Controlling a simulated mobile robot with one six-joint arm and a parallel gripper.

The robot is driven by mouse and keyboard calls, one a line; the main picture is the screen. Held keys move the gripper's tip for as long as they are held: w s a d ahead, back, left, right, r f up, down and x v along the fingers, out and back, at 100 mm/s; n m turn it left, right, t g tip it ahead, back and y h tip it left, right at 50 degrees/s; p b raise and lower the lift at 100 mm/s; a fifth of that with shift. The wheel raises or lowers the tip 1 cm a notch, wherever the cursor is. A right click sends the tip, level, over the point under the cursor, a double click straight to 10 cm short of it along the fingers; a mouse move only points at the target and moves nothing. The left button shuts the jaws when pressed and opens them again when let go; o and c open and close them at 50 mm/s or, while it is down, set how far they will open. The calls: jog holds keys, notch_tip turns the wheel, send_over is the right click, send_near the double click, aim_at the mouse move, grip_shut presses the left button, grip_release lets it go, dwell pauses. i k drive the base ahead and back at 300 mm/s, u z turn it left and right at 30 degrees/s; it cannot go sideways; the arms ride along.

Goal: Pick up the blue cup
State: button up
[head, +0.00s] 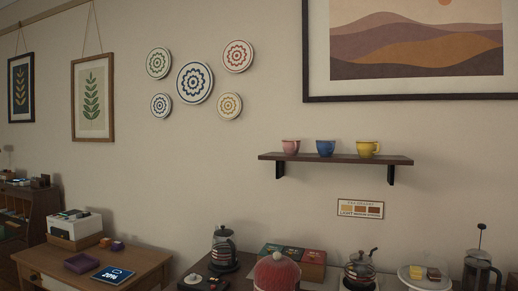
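The blue cup (325,148) stands upright on a dark wooden wall shelf (335,158), in the middle of a row of cups. A pink cup (290,146) stands to its left and a yellow cup (367,149) to its right, each with a gap between. Nothing covers the blue cup in the head view. My gripper is not in view.
Below the shelf, a counter holds glass pots (360,268), a red domed object (277,272), a box of packets (293,260), a cake stand (423,277) and a French press (481,267). A wooden table (145,265) stands at the left. Plates hang on the wall.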

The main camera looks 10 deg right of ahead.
aim_at(325, 148)
jog(key=u, duration=0.15)
jog(key=i, duration=1)
jog(key=z, duration=0.65)
jog(key=i, duration=0.6)
jog(key=z, duration=0.6)
